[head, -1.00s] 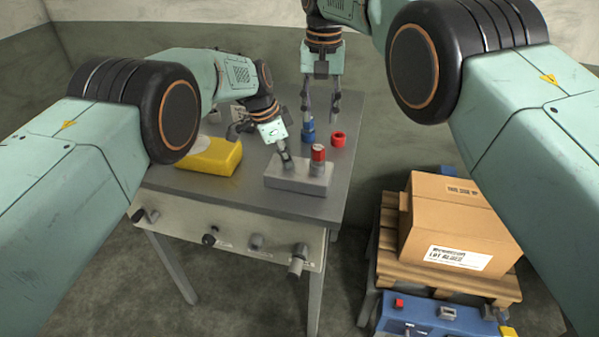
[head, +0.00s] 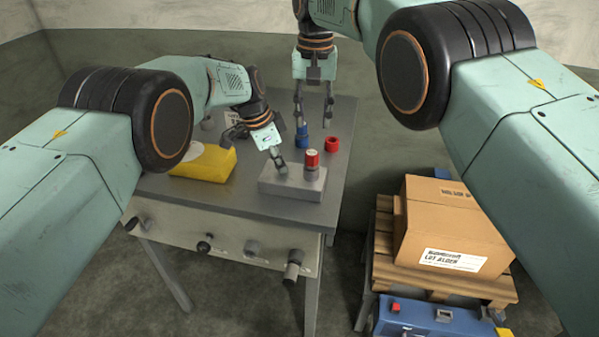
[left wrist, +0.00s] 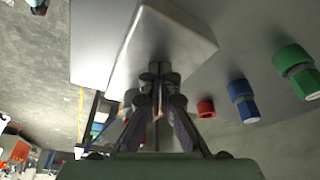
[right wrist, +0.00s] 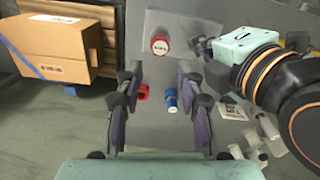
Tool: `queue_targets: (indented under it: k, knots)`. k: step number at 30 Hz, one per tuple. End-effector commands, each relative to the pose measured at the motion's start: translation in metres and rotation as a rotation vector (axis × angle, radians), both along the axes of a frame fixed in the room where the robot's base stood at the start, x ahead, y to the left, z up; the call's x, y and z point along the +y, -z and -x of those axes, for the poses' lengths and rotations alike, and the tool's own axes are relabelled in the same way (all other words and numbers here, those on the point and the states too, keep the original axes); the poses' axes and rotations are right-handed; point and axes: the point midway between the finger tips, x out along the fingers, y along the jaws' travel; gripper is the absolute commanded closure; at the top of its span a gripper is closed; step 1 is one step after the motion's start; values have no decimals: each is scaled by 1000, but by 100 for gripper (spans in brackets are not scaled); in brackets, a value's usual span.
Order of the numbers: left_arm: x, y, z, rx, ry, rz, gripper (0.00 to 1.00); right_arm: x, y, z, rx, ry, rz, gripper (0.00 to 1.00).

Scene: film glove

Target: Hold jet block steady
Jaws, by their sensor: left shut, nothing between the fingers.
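The jet block, a light grey block (head: 290,186), lies on the table with a red-capped piece (head: 312,160) upright at its right end. It also shows in the left wrist view (left wrist: 165,40). My left gripper (head: 279,168) is shut and empty, its fingertips at the block's left part, on or just at its upper back edge. I cannot tell whether they touch. My right gripper (head: 314,118) is open and empty, pointing down above a blue fitting (head: 302,138) behind the block. In the right wrist view the blue fitting (right wrist: 172,100) appears between its spread fingers, farther down.
A red ring (head: 332,144) lies right of the blue fitting. A green fitting (left wrist: 298,72) shows in the left wrist view. A yellow package (head: 205,163) lies left on the table (head: 225,195). A cardboard box (head: 450,225) stands on a pallet (head: 470,284) at right.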

Motion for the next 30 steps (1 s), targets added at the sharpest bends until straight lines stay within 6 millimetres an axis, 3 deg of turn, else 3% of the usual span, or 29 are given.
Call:
queue_targets:
  k: [1,4,7,12,15,23,30]
  knots:
    - [0,8,6,19,2,-3,100,0,0,0,0,0,0,61]
    - [0,9,6,18,3,-3,100,0,-4,-1,-7,0,0,53]
    - [0,8,5,17,3,-4,100,-1,-22,-5,-36,2,-1,44]
    - [0,8,5,17,3,-4,100,-10,-62,-2,-66,23,-3,44]
    - [0,8,6,18,3,-5,100,-12,-70,4,-67,15,-28,44]
    - [0,9,6,19,2,-3,100,-14,-71,19,-109,-150,-123,44]
    - [0,8,6,19,2,-3,100,-19,-50,35,-193,-364,-190,44]
